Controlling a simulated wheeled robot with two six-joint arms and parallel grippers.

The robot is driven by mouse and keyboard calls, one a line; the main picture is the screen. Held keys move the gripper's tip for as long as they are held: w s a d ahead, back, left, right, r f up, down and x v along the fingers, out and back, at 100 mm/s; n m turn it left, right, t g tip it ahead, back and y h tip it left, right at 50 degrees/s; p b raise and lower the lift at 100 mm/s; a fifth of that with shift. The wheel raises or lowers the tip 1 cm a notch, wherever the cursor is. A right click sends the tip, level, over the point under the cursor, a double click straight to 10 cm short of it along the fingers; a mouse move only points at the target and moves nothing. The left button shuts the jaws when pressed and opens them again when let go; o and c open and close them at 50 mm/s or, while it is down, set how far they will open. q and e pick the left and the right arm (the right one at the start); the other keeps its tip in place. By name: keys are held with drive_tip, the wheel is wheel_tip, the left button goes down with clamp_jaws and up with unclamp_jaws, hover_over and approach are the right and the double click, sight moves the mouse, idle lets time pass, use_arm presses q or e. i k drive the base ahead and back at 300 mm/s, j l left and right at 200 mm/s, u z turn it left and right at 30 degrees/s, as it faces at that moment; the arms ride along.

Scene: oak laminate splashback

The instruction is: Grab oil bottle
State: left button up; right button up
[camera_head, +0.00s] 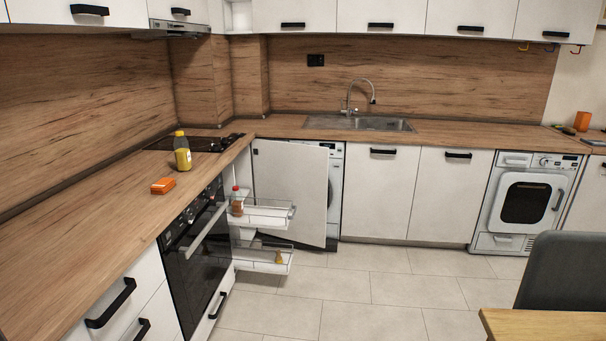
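A bottle with yellow contents and a yellow cap (183,158) stands upright on the wooden counter, by the front edge of the black hob. It looks like an oil bottle, but its label is too small to read. A smaller brown bottle with a red cap (237,205) stands in the upper tier of a pulled-out wire rack (266,221). A small yellowish item (279,257) is in the lower tier; I cannot tell what it is. Neither of my grippers is in view.
An orange box (163,186) lies on the counter in front of the yellow bottle. The rack and an open white cabinet door (292,190) stick out beside the oven (196,250). A dark chair (562,272) and wooden table (545,325) stand lower right. The middle floor is clear.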

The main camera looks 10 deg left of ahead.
sight(181, 145)
drive_tip(key=i, duration=1.65)
drive_tip(key=i+l+u, duration=0.1)
drive_tip(key=i+u, duration=0.2)
drive_tip(key=i, duration=0.25)
drive_tip(key=i+l+u, duration=0.3)
drive_tip(key=i, duration=0.2)
drive_tip(key=i+l+u, duration=0.25)
drive_tip(key=i, duration=0.3)
